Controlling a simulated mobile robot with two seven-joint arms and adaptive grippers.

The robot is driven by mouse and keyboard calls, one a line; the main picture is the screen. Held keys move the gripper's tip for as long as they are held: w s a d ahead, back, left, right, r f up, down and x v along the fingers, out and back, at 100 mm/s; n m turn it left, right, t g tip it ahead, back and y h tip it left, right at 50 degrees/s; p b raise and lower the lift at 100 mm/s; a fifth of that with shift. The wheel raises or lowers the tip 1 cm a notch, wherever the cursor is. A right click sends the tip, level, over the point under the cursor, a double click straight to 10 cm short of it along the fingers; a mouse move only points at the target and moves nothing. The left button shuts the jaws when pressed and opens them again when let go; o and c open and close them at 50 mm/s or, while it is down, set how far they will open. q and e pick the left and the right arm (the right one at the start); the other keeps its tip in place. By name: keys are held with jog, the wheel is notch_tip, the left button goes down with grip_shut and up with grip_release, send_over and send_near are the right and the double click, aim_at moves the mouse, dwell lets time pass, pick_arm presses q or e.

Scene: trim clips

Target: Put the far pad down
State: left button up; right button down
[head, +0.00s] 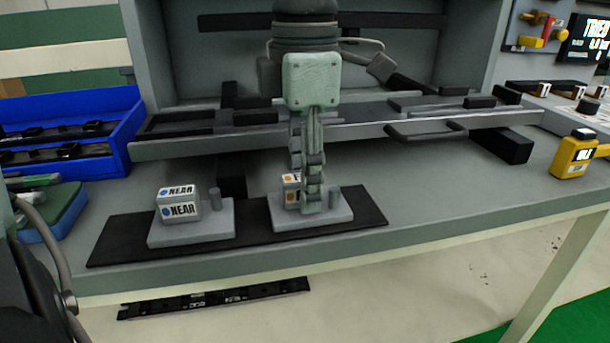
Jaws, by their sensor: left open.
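Two light grey pads lie on a black mat (250,245) on the workbench. The left pad (165,238) carries a white block (178,204) marked NEAR with a blue dot, and a short grey peg. The right pad (283,221) has a similar peg and a white block (291,182) with an orange dot; its wording is mostly hidden behind my gripper. My left gripper (312,203) points down over the right pad, fingers close to its block and peg. It is open; whether it touches anything is unclear. My right gripper is not in view.
A grey rail with black handles (425,131) runs across behind the mat. A blue bin (128,133) with dark parts stands at the left, a yellow device (574,155) at the right. The bench (455,200) is clear right of the mat.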

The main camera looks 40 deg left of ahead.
pick_arm(q)
notch_tip(320, 180, up, 12)
jog(key=shift+p, duration=0.3)
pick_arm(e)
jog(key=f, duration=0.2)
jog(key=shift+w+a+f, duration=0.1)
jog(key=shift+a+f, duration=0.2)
